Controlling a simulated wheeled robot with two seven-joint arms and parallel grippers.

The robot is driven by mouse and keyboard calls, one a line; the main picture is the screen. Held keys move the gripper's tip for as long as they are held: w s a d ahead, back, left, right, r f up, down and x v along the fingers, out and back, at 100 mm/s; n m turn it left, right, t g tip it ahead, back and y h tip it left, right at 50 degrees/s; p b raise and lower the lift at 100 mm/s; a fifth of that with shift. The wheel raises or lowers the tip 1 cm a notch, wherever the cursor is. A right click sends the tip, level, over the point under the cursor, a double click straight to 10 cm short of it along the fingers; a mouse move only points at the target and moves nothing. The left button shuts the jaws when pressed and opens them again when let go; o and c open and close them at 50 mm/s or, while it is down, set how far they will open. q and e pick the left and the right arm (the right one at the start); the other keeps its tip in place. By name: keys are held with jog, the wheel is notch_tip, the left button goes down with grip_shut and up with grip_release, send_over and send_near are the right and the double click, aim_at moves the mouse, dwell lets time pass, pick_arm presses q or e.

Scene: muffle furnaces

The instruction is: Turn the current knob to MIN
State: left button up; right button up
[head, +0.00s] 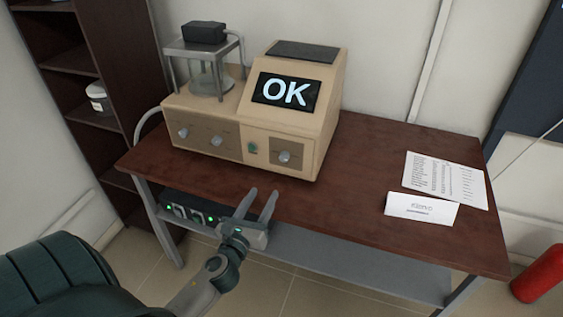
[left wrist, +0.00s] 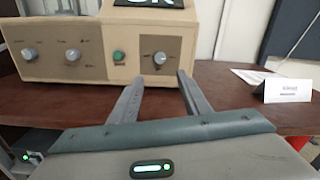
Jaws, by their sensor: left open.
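A beige instrument (head: 213,123) with a dark screen (head: 287,91) reading "OK" stands on the table. Its front has two knobs on the left panel (head: 182,133), (head: 215,141) and one on the right panel (head: 284,156). In the left wrist view these are the left knob (left wrist: 29,54), the middle knob (left wrist: 72,54) and the right knob (left wrist: 159,58). Their labels are too small to read, so I cannot tell which is the current knob. My left gripper (head: 262,192) is open and empty before the table's front edge, its fingers pointing toward the right knob, apart from it.
A green button (head: 252,148) sits left of the right knob. A brown table (head: 350,190) carries a printed sheet (head: 445,178) and a folded card (head: 421,209) at right. A red cylinder (head: 541,274) stands right.

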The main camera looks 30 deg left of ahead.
aim_at(283, 159)
pick_arm(q)
jog(key=p+x, duration=0.3)
jog(key=x, duration=1.3)
jog(key=shift+w+r, duration=0.1)
jog(key=c, duration=1)
